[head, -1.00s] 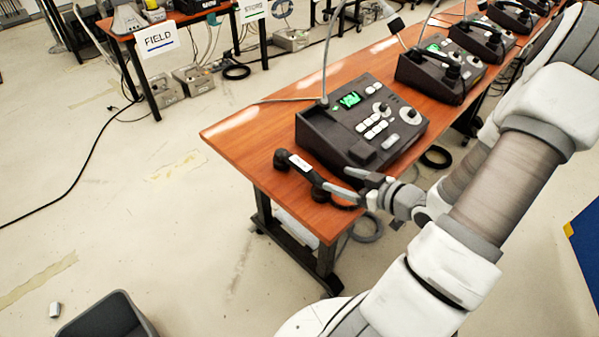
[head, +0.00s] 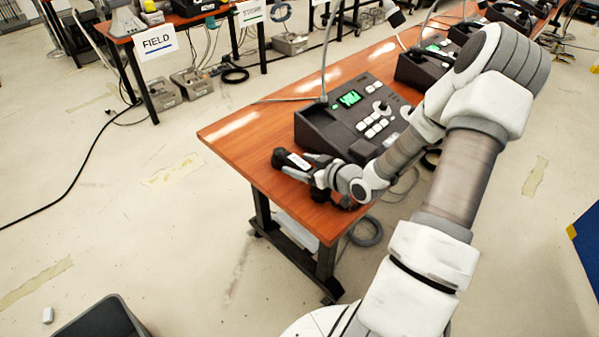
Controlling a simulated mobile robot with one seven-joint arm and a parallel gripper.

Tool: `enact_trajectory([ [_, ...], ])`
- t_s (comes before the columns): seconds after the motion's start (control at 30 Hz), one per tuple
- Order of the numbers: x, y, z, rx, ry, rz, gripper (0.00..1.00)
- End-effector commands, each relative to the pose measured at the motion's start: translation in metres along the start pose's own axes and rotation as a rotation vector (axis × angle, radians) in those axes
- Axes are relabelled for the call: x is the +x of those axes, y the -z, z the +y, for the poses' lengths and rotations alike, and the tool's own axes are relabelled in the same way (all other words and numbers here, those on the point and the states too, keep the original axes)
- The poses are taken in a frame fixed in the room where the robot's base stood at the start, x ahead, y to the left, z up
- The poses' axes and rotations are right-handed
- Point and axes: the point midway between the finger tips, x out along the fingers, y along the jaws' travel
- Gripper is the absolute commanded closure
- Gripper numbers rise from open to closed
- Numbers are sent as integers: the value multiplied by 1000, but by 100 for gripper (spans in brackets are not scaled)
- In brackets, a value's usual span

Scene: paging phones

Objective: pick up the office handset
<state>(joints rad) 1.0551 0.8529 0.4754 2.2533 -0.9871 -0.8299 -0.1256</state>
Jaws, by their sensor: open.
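The office handset (head: 281,157) is black with a white label and lies near the left front edge of the wooden table, beside a dark paging console (head: 340,130). My gripper (head: 296,168) is at the handset, with its fingers over or around the middle part near the label. The fingers are open. Whether they touch the handset cannot be told. My gripper and wrist hide much of the handset's right part; a dark bit shows below them.
The wooden table (head: 235,138) carries more consoles behind my arm, with a gooseneck microphone rising from the nearest one. A grey bin (head: 100,318) stands on the floor at the lower left. Cables (head: 365,232) hang by the table's leg.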

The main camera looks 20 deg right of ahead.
Motion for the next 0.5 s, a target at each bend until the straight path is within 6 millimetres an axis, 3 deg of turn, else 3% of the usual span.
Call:
enact_trajectory([
  [0.3,6,0,0,-1,0,1,22],
  [0.5,6,0,0,-1,0,0,58],
])
